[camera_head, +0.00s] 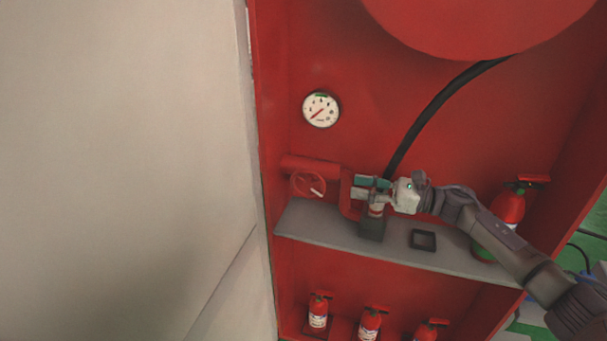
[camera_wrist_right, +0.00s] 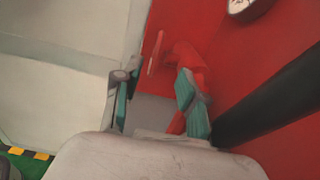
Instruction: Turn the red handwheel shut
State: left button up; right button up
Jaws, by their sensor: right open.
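The red handwheel (camera_head: 308,185) with a pale handle is on a red pipe (camera_head: 318,167) at the left of the red cabinet. In the right wrist view the handwheel (camera_wrist_right: 155,52) appears nearly edge-on, beyond and between the fingers. My right gripper (camera_head: 363,188) is to the right of the wheel in the head view, apart from it. Its teal fingers are spread, and the right wrist view shows the gripper (camera_wrist_right: 157,104) open with nothing clearly held. It partly hides the pipe's downward bend. My left gripper is not in view.
A grey shelf (camera_head: 325,228) runs below the wheel, with a dark holder (camera_head: 371,226) and a square tray (camera_head: 423,240). A fire extinguisher (camera_head: 508,207) stands at its right. A black hose (camera_head: 430,112) and a gauge (camera_head: 321,109) are above. A pale panel (camera_head: 120,160) fills the left.

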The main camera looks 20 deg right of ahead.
jog(key=p, duration=0.4)
send_over(308, 199)
jog(key=shift+w+d+r, duration=0.25)
jog(key=shift+d, duration=0.15)
jog(key=shift+w+a+f, duration=0.15)
jog(key=shift+w+a, duration=0.05)
jog(key=shift+a, duration=0.1)
grip_shut()
